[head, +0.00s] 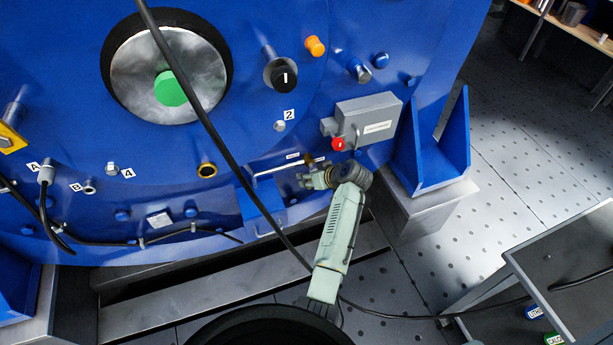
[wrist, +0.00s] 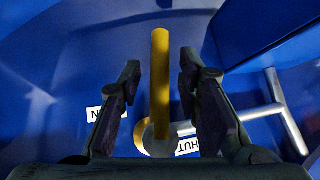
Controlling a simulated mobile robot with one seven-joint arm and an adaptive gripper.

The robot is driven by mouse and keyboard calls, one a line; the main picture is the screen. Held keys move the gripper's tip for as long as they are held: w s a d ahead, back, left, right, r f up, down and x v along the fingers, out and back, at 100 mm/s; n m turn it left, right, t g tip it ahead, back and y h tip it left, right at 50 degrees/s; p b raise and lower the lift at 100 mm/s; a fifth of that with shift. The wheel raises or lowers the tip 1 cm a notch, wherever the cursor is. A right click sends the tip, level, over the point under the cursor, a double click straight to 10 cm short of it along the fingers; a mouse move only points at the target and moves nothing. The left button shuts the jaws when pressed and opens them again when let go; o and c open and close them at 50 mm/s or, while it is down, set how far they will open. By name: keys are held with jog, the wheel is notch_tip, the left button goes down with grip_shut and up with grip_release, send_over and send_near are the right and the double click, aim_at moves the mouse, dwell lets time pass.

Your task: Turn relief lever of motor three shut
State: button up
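The relief lever is a yellow bar (wrist: 160,75) that stands upright in the middle of the wrist view, on a round pale pivot (wrist: 152,140) at its lower end. My gripper (wrist: 161,72) is open, with one dark finger on each side of the lever and a visible gap on both sides. A white label ending in N (wrist: 94,113) is left of the lever, partly hidden by a finger. A label reading "HUT" (wrist: 187,146) is right of it, also partly covered. In the head view my gripper (head: 314,178) is at the low right of the blue motor face.
A silver pipe with a crossbar (wrist: 277,95) lies right of the lever. In the head view a grey box (head: 368,118) with a red knob (head: 338,144) sits just above my gripper. A blue bracket (head: 436,145) stands to the right. A black cable (head: 215,130) crosses the view.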

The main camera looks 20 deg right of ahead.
jog(key=shift+x, duration=1)
grip_shut()
